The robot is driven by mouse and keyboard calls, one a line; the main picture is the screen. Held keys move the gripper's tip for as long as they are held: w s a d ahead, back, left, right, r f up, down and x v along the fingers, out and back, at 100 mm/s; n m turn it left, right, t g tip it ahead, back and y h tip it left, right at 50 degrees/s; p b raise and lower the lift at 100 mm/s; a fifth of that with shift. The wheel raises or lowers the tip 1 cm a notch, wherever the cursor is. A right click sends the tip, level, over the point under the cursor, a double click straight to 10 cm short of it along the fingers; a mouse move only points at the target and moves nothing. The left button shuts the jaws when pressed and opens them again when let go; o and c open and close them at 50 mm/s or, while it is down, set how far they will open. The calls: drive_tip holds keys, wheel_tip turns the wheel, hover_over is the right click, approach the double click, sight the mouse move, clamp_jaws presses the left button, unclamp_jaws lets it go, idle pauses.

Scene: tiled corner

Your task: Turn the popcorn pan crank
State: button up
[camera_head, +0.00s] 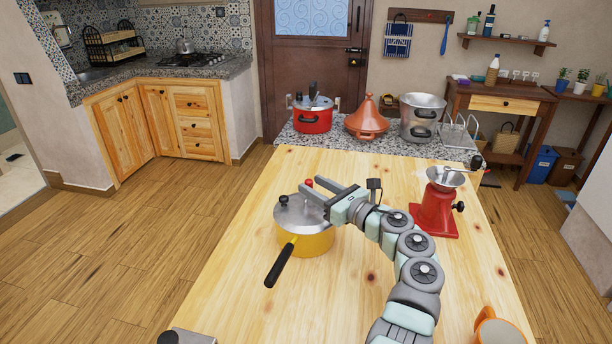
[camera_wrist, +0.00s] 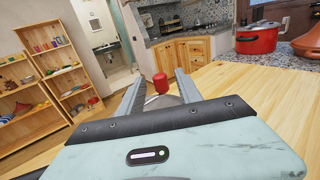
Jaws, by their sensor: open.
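The popcorn pan (camera_head: 310,243) is a yellow pot with a silver lid and a long black handle (camera_head: 280,264) pointing toward the front left. A black knob (camera_head: 283,199) stands at the lid's left side. The crank's red knob (camera_head: 308,182) stands above the far side of the lid. My gripper (camera_head: 309,184) is open over the lid, with its fingertips on either side of the red knob. In the wrist view, the red knob (camera_wrist: 160,83) shows between the open fingers; I cannot tell whether either finger touches it. The lower crank is mostly hidden.
A red grinder (camera_head: 436,212) stands right of my arm, and an orange mug (camera_head: 495,328) is at the front right. A red pot (camera_head: 312,118), a tagine (camera_head: 367,122) and a steel pot (camera_head: 420,116) stand on the granite surface behind. The wooden table (camera_head: 215,270) is clear left of the pan.

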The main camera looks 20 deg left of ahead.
drive_tip(key=p+v, duration=0.1)
drive_tip(key=v, duration=0.4)
drive_tip(key=shift+s+d, duration=0.1)
